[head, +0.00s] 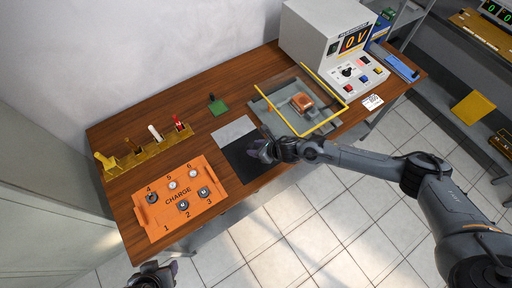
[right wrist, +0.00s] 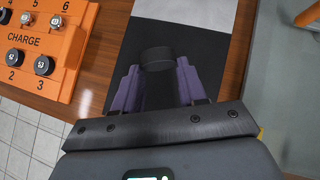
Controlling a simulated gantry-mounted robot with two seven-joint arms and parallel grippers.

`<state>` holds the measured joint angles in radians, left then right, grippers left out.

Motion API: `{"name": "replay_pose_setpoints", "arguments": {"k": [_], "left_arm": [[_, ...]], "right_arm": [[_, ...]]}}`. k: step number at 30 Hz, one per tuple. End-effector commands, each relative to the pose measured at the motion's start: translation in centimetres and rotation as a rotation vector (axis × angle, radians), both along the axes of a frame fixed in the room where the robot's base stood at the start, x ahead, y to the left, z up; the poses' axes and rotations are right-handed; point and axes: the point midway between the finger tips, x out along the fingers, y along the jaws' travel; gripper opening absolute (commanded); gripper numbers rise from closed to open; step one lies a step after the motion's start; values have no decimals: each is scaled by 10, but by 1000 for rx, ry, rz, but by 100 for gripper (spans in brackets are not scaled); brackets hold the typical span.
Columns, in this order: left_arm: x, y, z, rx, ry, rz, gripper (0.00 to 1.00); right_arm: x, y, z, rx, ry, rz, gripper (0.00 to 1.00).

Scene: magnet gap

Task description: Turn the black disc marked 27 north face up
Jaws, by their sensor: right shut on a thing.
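My right gripper (head: 262,152) is low over the black half of a grey-and-black mat (head: 240,163). In the right wrist view its purple fingers (right wrist: 157,85) are shut on a black disc (right wrist: 157,57). No number or pole mark on this disc is readable, so I cannot tell if it is 27 or which face is up. In the head view the gripper hides it. My left gripper (head: 153,275) is at the bottom edge, away from the table; its jaws are unclear.
The orange CHARGE tray (head: 150,222) left of the mat holds several dark and light discs.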

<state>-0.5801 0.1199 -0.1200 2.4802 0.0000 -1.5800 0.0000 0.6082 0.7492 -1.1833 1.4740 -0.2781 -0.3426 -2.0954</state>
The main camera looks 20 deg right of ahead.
Motion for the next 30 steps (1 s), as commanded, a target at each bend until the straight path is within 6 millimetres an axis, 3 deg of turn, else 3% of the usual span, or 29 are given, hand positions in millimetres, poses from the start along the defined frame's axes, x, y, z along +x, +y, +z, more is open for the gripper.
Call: {"name": "replay_pose_setpoints", "arguments": {"k": [11,30], "left_arm": [[0,0,-9,0,0,0,52],[0,0,-48,0,0,0,52]], "right_arm": [[-1,0,-8,-8,-5,-5,14],[-1,0,-50,-8,-5,-5,14]]}}
